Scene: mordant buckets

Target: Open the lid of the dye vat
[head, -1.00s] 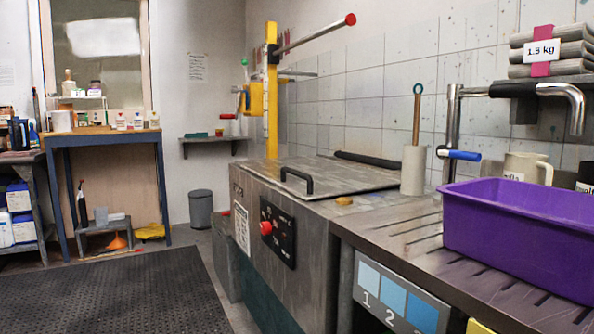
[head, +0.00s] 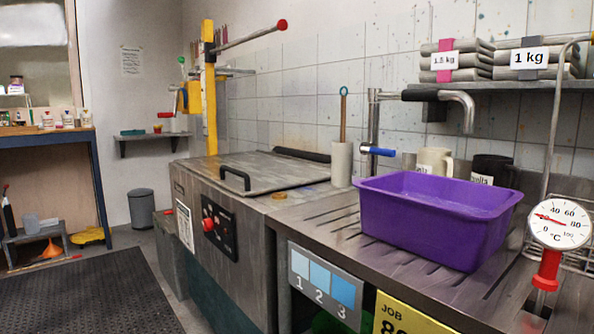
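The dye vat (head: 200,226) is a grey metal box with a dark control panel and red knob on its front. Its flat lid (head: 262,172) is down and shut. A black bar handle (head: 235,178) stands on the lid near its front edge. A black roll or bar lies along the lid's back edge. Neither of my grippers is in the head view.
A purple tub (head: 435,225) stands on the ribbed drainer right of the vat, with a tap and mugs behind it. A white cylinder with a stick (head: 342,163) stands just right of the lid. A thermometer (head: 559,226) is at the right. Floor mat at left looks clear.

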